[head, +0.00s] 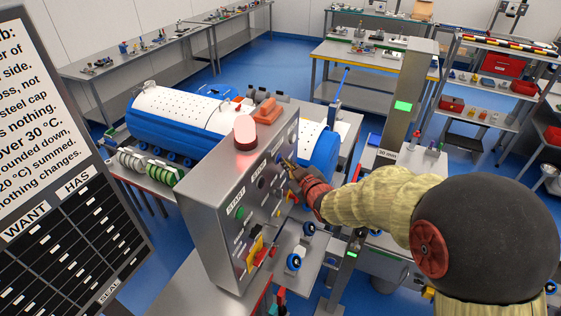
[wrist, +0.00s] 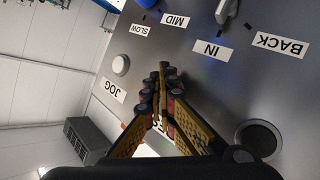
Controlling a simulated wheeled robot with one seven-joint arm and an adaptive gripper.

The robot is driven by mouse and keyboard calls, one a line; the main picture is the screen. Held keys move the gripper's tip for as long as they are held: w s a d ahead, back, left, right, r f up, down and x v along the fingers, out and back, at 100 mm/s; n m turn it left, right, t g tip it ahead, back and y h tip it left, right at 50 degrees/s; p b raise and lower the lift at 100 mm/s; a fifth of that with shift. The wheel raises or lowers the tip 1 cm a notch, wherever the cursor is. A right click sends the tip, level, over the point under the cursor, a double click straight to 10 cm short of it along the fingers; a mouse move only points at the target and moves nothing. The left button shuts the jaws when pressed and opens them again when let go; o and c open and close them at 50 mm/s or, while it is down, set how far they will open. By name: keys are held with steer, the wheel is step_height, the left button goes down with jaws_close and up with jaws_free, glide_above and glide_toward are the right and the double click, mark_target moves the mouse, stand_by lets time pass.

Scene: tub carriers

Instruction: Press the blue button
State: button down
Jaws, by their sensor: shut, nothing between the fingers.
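The grey control panel (head: 215,185) stands in the middle of the head view, its buttoned face turned right. A small blue spot that looks like the blue button (head: 280,157) shows on the panel's upper right part, close to my fingertips. My gripper (head: 288,164) is shut and empty, its fingers pointing at the panel face. In the wrist view my gripper (wrist: 163,72) covers part of a label with the letters "ES" and hides what lies behind it. I cannot tell whether the fingertips touch the panel.
A green button (head: 239,214) and a red lamp (head: 245,132) are on the panel. In the wrist view, a white button (wrist: 121,65) sits by the JOG label and a dark round part (wrist: 258,138) lies right. A blue and white tank (head: 185,113) stands behind.

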stand_by(0.6)
steer(key=shift+s+d+b, duration=0.1)
steer(key=shift+d+b, duration=0.2)
steer(key=shift+d, duration=0.1)
steer(key=s+d, duration=0.2)
steer(key=d, duration=0.3)
steer(key=shift+d, duration=0.35)
stand_by(0.3)
stand_by(0.6)
